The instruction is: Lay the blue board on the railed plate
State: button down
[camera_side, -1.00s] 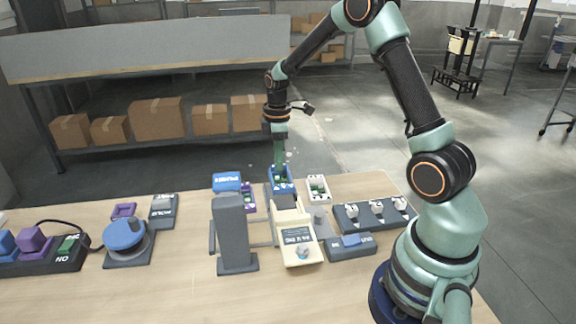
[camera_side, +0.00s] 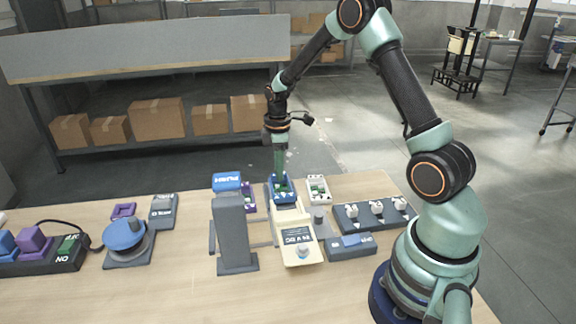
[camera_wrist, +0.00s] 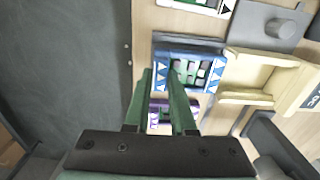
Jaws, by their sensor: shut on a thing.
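The blue board (camera_side: 284,198) has a pale panel with dark and green squares and sits in my gripper (camera_side: 280,178) at the back of the table. My gripper comes down on it from above, and its green fingers are shut on the board's edge. In the wrist view the board (camera_wrist: 208,47) lies just beyond the fingertips (camera_wrist: 162,71). A cream plate with raised side rails (camera_wrist: 262,77), which looks like the railed plate, is right beside the board there. In the side view this plate (camera_side: 290,216) is just in front of the board. I cannot tell whether they touch.
A grey upright post (camera_side: 233,233) stands left of the cream plate. A white board (camera_side: 318,187) and a grey block with a knob (camera_side: 320,222) are close on the right. A purple board (camera_side: 249,196) and a blue PUSH block (camera_side: 227,181) are close on the left. The front table is clear.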

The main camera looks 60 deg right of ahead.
jog(key=shift+f, duration=0.6)
dwell(1.2)
jog(key=shift+c, duration=1.1)
grip_release()
jog(key=shift+r, duration=0.15)
jog(key=shift+r, duration=2.9)
jog(key=shift+r, duration=0.1)
jog(key=s+a+r+m+t, duration=0.2)
jog(key=s+a+r+m, duration=0.2)
jog(key=a+r, duration=0.5)
jog(key=s+a+r+m+t, duration=0.3)
jog(key=s+a+r+m, duration=0.2)
jog(key=s, duration=0.5)
jog(key=shift+a+r+t, duration=0.3)
jog(key=shift+a+r, duration=0.1)
jog(key=shift+r, duration=0.2)
